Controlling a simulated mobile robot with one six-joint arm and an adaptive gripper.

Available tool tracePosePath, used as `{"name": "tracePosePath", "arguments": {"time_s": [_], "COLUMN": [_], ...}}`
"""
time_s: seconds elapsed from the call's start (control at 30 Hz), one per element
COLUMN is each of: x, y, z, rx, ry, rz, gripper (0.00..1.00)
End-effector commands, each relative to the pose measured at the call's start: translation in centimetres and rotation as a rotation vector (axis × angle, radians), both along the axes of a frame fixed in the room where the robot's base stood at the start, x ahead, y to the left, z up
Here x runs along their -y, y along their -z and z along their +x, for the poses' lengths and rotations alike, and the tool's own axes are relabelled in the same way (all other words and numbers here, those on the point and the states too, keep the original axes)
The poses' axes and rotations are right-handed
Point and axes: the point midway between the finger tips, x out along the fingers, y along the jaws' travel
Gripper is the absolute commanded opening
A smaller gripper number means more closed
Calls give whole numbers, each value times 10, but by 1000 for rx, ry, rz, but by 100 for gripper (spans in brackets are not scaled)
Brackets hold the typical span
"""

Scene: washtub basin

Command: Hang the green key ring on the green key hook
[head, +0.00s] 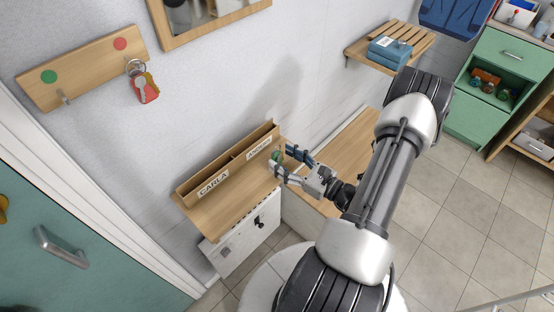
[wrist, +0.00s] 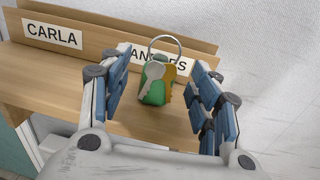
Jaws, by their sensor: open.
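The green key ring (wrist: 153,93) is on the wooden shelf in front of the ANDERS label, with a metal ring on top, a silver key and a brass-coloured key. It also shows small in the head view (head: 277,156), partly hidden by my gripper. My gripper (wrist: 163,64) is open, its blue-padded fingers either side of the keys with gaps; in the head view my gripper (head: 282,161) is at the shelf's right end. The green key hook (head: 63,97) is under the green dot on the wooden rail (head: 88,68), upper left, and is empty.
A red-tagged key ring (head: 145,88) hangs under the rail's red dot (head: 120,43). The letter shelf (head: 205,212) has a slotted back with CARLA and ANDERS labels. A mirror frame (head: 210,25) is right of the rail. The wall between shelf and rail is clear.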

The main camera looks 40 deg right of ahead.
Motion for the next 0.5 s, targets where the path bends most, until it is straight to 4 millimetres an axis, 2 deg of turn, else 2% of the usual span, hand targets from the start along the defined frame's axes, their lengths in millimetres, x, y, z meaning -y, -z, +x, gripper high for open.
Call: {"name": "tracePosePath", "arguments": {"time_s": [0.1, 0.2, 0.5], "x": [-4, -5, -5], "y": [1, 0, 0], "z": [19, 27, 29], "rx": [1, 1, 1], "ry": [-5, -3, 0], "rz": [-2, -1, -1], "gripper": [57, 57, 55]}}
